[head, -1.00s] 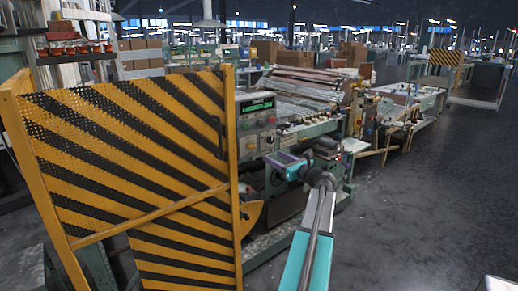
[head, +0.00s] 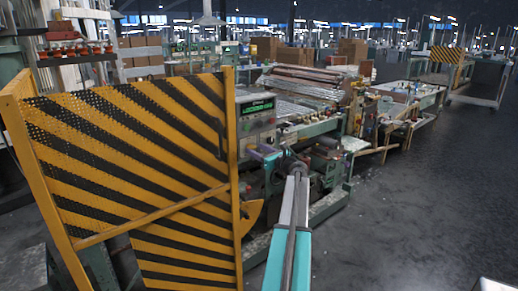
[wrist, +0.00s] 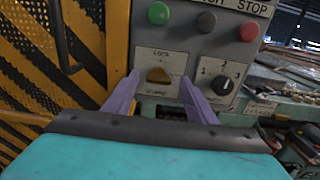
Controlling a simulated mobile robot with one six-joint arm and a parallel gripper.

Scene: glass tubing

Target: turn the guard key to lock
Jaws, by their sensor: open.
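The guard key (wrist: 158,76) is a small brass-coloured piece on a pale plate (wrist: 170,60) of the control panel in the wrist view. The word LOCK is printed above it, with blurred print below. My gripper (wrist: 160,79) is open, its two purple fingers on either side of the key in this view. I cannot tell whether they touch it or how far off they are. In the head view my gripper (head: 262,152) is at the lower part of the control panel (head: 258,122), and the key cannot be made out there.
Right of the key is a black 1-2-3 selector knob (wrist: 222,84). Above are green (wrist: 158,13), dark (wrist: 206,21) and red (wrist: 249,31) buttons. A yellow-black mesh guard (head: 130,150) stands left of the panel. Open floor (head: 420,210) lies to the right.

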